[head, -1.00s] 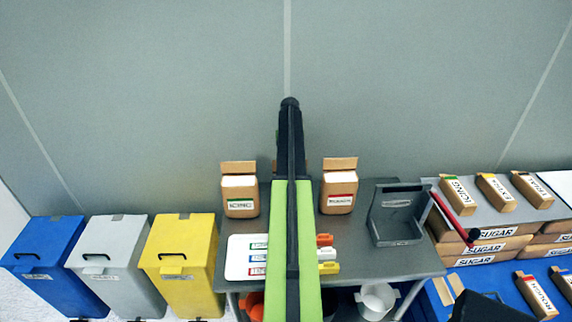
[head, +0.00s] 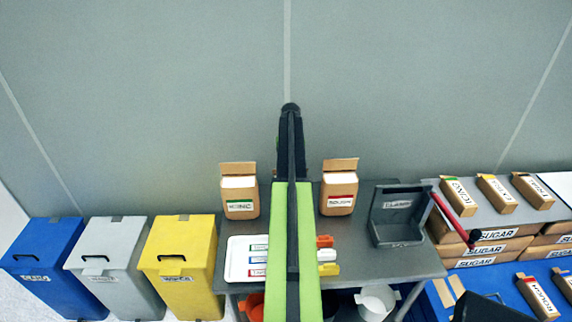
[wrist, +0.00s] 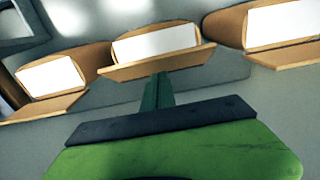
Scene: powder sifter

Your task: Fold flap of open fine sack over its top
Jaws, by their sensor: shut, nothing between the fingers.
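Three open tan sacks with white tops and raised flaps show in the wrist view. The middle sack (wrist: 155,42) has its flap (wrist: 160,62) standing open on the near side. My gripper (wrist: 158,88) is shut, its tip at or just short of that flap's lower edge; I cannot tell whether they touch. In the head view my arm hides nearly all of the middle sack and its label, so I cannot read it as fine. The icing sack (head: 239,200) and the rough sack (head: 339,200) stand upright on either side, flaps up.
The grey table (head: 385,262) also bears a white tray (head: 236,268), coloured tags (head: 327,262) and a dark scoop-like bin (head: 397,222). Yellow (head: 182,255), white (head: 112,255) and blue (head: 45,255) bins stand left. Stacked sugar sacks (head: 490,250) are right. A wall is behind.

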